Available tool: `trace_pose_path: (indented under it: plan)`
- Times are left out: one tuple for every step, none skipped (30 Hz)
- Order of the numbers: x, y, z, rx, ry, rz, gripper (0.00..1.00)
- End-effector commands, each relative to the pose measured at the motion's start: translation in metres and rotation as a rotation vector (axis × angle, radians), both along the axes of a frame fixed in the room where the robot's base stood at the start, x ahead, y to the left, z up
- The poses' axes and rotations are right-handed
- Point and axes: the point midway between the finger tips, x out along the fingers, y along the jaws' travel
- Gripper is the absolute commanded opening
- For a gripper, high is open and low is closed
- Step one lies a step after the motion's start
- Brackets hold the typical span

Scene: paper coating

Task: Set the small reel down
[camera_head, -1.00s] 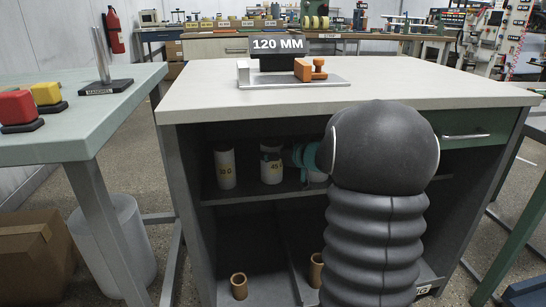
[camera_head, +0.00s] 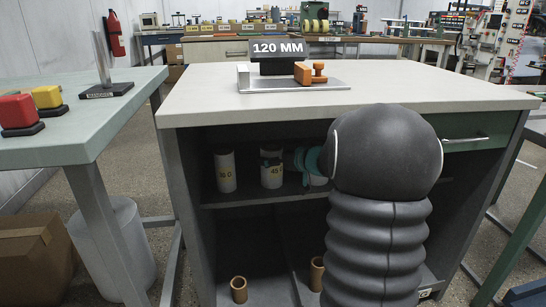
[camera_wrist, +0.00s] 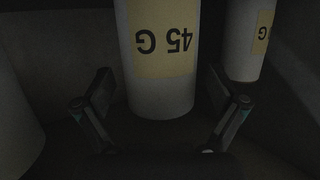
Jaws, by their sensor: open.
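The small reel, a white cylinder with a yellow 45 G label (camera_head: 271,172), stands upright on the cabinet's inner shelf. In the wrist view the same reel (camera_wrist: 162,70) is straight ahead, its label upside down. My gripper (camera_wrist: 158,90) is open, with one finger on each side of the reel's lower part. Whether either finger touches it cannot be told. In the head view my gripper (camera_head: 284,158) reaches in from the right by the reel's upper part, and my dark arm hides part of the shelf.
Another labelled white reel (camera_head: 225,172) stands to the left on the shelf. A third white cylinder (camera_head: 317,180) is partly hidden behind my arm. The cabinet's side walls and top (camera_head: 400,97) enclose the space. Brown tubes (camera_head: 239,289) stand in the compartment below.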

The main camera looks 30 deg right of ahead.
Motion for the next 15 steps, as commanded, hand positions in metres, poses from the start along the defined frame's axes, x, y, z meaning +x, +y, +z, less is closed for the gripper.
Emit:
trace_pose_path:
  plan:
    - [-0.007,-0.003,0.004,0.000,-0.001,-0.003,0.96]
    - [-0.012,-0.005,0.006,0.000,-0.001,-0.004,0.96]
    - [-0.018,-0.006,0.009,0.000,-0.001,-0.004,0.96]
    - [-0.024,-0.008,0.010,-0.001,0.000,-0.005,0.96]
    - [-0.029,-0.010,0.012,-0.001,-0.001,-0.004,0.96]
    - [-0.037,-0.012,0.015,-0.001,-0.001,-0.005,0.96]
    - [-0.043,-0.014,0.017,-0.001,-0.001,-0.006,0.96]
    - [-0.049,-0.016,0.019,0.000,-0.001,-0.005,0.96]
    - [-0.056,-0.017,0.021,-0.001,0.000,-0.004,0.96]
    - [-0.062,-0.020,0.023,-0.001,0.000,-0.005,0.96]
    - [-0.067,-0.021,0.024,-0.001,-0.001,-0.005,0.96]
    - [-0.073,-0.023,0.026,0.000,-0.001,-0.004,0.96]
    - [-0.078,-0.024,0.027,0.000,0.000,-0.004,0.96]
    - [-0.082,-0.025,0.029,-0.001,0.000,-0.004,0.96]
    - [-0.087,-0.026,0.030,-0.001,0.000,-0.003,0.96]
